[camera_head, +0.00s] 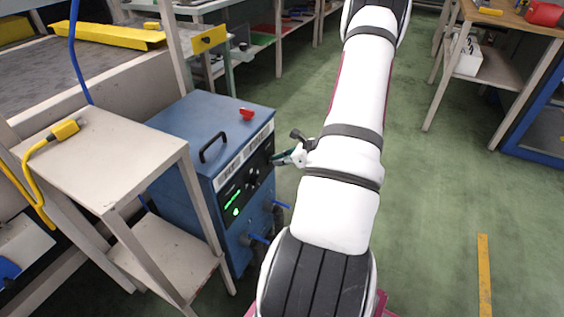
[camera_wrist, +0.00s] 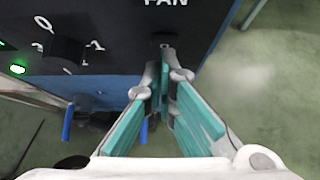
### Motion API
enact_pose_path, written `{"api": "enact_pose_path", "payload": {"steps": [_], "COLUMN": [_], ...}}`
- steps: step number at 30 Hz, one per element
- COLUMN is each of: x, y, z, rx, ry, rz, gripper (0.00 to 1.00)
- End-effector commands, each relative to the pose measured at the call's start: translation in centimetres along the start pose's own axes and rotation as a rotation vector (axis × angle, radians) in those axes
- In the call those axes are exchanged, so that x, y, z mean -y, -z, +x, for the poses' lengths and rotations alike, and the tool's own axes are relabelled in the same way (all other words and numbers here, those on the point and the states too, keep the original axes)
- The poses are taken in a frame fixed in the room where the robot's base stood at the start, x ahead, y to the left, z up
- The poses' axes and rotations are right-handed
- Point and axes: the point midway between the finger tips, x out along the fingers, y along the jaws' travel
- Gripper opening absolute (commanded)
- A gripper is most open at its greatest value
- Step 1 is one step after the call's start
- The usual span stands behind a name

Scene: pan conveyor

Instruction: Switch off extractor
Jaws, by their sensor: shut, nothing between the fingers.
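The extractor is a blue cabinet (camera_head: 190,125) with a black front panel, standing left of my arm. Green lights (camera_head: 235,211) glow on its panel; one green light (camera_wrist: 18,67) also shows in the wrist view. A black rotary knob (camera_wrist: 68,50) with white number marks sits left of my gripper. A small dark switch (camera_wrist: 165,45) lies under a cut-off label ending in "AN". My gripper (camera_wrist: 165,75) is shut and empty, its teal fingertips close to this switch; contact cannot be told. In the head view my gripper (camera_head: 274,159) is at the panel's right part, partly hidden.
A beige side table (camera_head: 105,150) with a yellow connector (camera_head: 66,130) stands left of the cabinet. A red object (camera_head: 246,114) and a black handle (camera_head: 212,147) are on the cabinet's top. Blue levers (camera_head: 259,239) stick out low in front.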

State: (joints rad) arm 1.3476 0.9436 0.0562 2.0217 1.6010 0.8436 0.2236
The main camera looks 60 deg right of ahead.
Motion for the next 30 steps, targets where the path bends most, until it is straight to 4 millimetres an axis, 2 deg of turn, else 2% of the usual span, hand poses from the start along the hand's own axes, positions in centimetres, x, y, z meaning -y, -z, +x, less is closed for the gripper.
{"api": "enact_pose_path", "payload": {"steps": [5,13,30], "x": [0.0,0.0,0.0], "y": [-0.9,-0.8,-2.0], "z": [0.5,0.3,-0.6], "rx": [-0.005,-0.006,-0.007], "ry": [-0.001,0.000,-0.001], "rz": [-0.005,-0.001,0.000], "gripper": [0.00,0.00,0.00]}}
